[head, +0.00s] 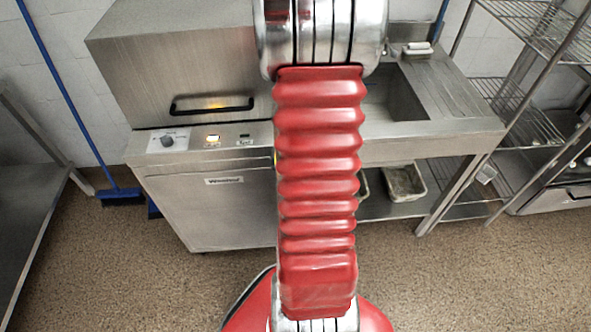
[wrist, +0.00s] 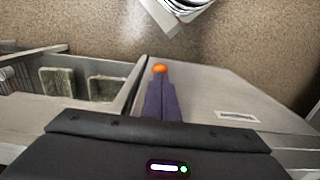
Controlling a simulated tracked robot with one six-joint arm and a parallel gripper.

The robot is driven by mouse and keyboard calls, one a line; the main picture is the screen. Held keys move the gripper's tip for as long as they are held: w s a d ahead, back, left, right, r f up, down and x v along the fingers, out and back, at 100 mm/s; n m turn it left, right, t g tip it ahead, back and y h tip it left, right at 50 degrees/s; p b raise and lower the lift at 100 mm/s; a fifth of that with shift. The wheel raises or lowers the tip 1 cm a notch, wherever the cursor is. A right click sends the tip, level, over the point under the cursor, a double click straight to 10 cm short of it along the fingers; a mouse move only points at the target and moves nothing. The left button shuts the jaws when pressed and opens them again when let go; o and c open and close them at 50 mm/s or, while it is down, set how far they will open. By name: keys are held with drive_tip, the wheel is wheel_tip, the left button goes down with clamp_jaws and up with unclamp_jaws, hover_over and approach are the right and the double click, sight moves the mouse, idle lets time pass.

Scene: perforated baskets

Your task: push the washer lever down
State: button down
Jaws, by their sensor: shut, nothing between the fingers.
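The washer (head: 180,75) is a steel hood machine at the back left in the head view. Its lever (head: 211,105) is a black horizontal bar across the lower front of the hood, and the hood sits down against the body. My gripper (wrist: 160,70) shows in the wrist view as two dark purple fingers close together with an orange tip, shut and empty. Beyond the fingers is the washer's front panel (wrist: 210,90) with a label. In the head view my own red arm hides the gripper. The lever is not seen in the wrist view.
A sink counter (head: 440,125) adjoins the washer on the right, with trays (head: 405,183) on the shelf below. Wire shelving (head: 525,100) stands at the far right. A blue broom (head: 60,80) leans at the left. The floor (head: 190,290) in front is clear.

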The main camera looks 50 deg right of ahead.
wheel_tip(320, 180, up, 12)
drive_tip(key=shift+f, duration=0.25)
idle(1.0)
idle(0.5)
drive_tip(key=w+a+r+n+t, duration=0.1)
drive_tip(key=a+r, duration=0.4)
drive_tip(key=a, duration=0.5)
drive_tip(key=w+a+r+n+t, duration=0.1)
drive_tip(key=a+r+n, duration=0.4)
drive_tip(key=a, duration=0.5)
drive_tip(key=w+a+r+n+t, duration=0.1)
drive_tip(key=a+r+n+t, duration=0.2)
drive_tip(key=a+r, duration=0.3)
drive_tip(key=a, duration=0.4)
drive_tip(key=shift+n+t, duration=0.3)
drive_tip(key=shift+n, duration=0.1)
